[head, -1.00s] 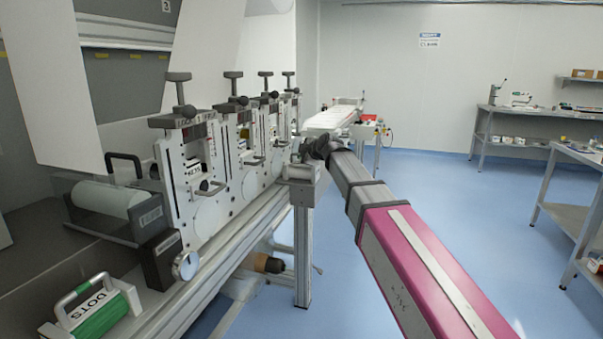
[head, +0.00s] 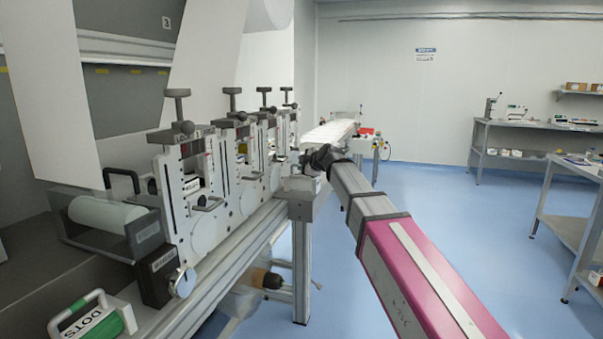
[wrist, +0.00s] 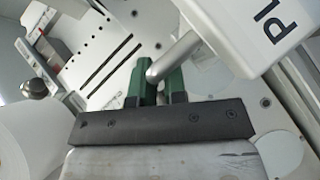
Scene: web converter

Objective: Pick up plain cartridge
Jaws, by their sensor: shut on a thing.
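In the wrist view, my gripper (wrist: 157,80) has its green fingers closed around a grey bar handle. The handle belongs to a white cartridge (wrist: 284,22) whose dark lettering starts with "PL"; the rest of the label is cut off by the frame. The cartridge lies at the upper right of that view, close to a white machine plate with holes and slots. I cannot tell whether it touches the plate.
A row of upright stations (head: 190,195) with knobs lines the machine on the left. A green cartridge marked DOTS (head: 95,325) sits at the near left, by a white roll (head: 105,212). A grey post (head: 302,265) stands below my arm's end. Blue floor at right is open before metal tables (head: 575,215).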

